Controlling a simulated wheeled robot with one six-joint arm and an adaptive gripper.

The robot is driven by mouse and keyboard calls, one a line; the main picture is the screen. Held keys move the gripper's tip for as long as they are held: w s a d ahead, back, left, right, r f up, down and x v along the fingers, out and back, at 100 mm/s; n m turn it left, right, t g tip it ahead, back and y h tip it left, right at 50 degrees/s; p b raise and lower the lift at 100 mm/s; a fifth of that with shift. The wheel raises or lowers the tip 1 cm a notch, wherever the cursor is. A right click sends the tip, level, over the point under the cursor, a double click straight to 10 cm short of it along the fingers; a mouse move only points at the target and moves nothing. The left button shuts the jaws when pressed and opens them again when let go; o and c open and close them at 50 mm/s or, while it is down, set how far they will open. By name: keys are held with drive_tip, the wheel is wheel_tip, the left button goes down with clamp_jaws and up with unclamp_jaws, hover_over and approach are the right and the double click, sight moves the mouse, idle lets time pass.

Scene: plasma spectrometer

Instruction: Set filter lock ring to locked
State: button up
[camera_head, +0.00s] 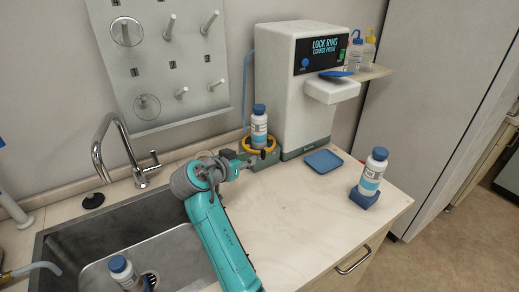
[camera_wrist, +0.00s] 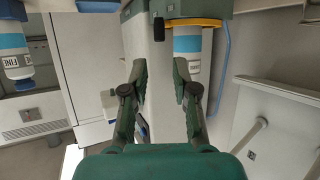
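The yellow lock ring (camera_head: 247,150) sits around the base of a white bottle with a blue cap (camera_head: 259,125), on a grey-green mount beside the filter machine. In the wrist view, which looks inverted, the ring (camera_wrist: 196,22) is at the top centre-right, with the bottle (camera_wrist: 189,45) extending below it. A dark knob or tab (camera_wrist: 158,29) shows just left of the ring. My gripper (camera_wrist: 160,77) is open, its two fingers apart with nothing visible between them. In the head view my gripper (camera_head: 240,160) is just left of the ring; contact cannot be told. The lock mark is not readable.
The white machine (camera_head: 300,110), labelled "LOCK RING COARSE FILTER", stands right of the ring. A blue tray (camera_head: 323,161) and a bottle (camera_head: 372,172) on a blue block are on the counter. The sink (camera_head: 75,247) holds another bottle (camera_head: 124,271); a tap (camera_head: 102,150) stands behind.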

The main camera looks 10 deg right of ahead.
sight(262, 153)
drive_tip(key=x, duration=1)
drive_tip(key=shift+w+d+f, duration=0.1)
drive_tip(key=shift+d, duration=0.05)
clamp_jaws()
